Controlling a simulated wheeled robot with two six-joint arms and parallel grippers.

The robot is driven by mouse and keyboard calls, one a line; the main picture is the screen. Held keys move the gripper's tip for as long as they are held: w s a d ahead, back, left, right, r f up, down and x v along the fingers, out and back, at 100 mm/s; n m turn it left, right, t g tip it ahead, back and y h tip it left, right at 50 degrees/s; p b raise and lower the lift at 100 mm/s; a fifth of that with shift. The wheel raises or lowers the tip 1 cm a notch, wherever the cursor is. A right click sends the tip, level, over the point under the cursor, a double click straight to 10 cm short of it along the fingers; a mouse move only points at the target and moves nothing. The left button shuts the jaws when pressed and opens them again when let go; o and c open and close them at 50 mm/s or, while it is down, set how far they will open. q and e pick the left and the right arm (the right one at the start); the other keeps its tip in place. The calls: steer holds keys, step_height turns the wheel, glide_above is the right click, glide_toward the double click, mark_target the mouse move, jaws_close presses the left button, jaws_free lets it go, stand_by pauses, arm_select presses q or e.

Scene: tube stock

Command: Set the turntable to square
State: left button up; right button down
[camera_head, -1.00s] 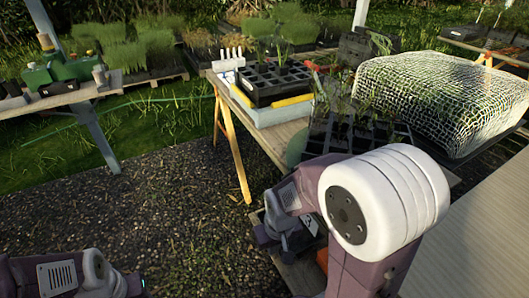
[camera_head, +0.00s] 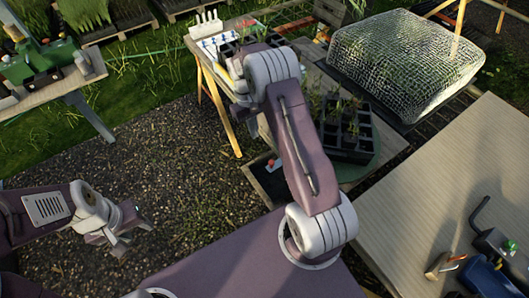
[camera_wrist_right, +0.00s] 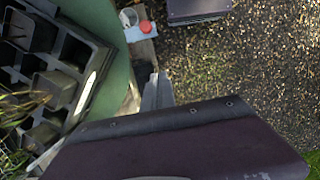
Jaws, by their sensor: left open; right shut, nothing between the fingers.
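The turntable is a green disc (camera_head: 352,172) on the wooden bench, mostly hidden under a black cell tray (camera_head: 345,128) with seedlings. In the right wrist view, the green disc (camera_wrist_right: 117,55) fills the left side, with the tray (camera_wrist_right: 88,92) lying at a slant on it. My right gripper (camera_wrist_right: 156,92) is shut and empty beside the disc's edge; I cannot tell whether it touches. In the head view my right arm hides it. My left gripper (camera_head: 125,236) is open and empty above the gravel, well left of the bench.
A red-topped item (camera_head: 272,165) stands by the bench's near corner. A mesh-covered box (camera_head: 405,62) is behind right. A pale table (camera_head: 440,190) at right holds a blue container (camera_head: 483,278) and tools. A left bench (camera_head: 40,90) carries green equipment. Gravel between is free.

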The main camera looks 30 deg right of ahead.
steer(key=s+f+p, duration=0.1)
steer(key=s+f, duration=0.2)
steer(key=f, duration=0.2)
steer(key=s+d+f+p, duration=0.1)
steer(key=s+f, duration=0.2)
steer(key=f, duration=0.2)
steer(key=shift+f, duration=0.25)
steer(key=shift+s, duration=0.2)
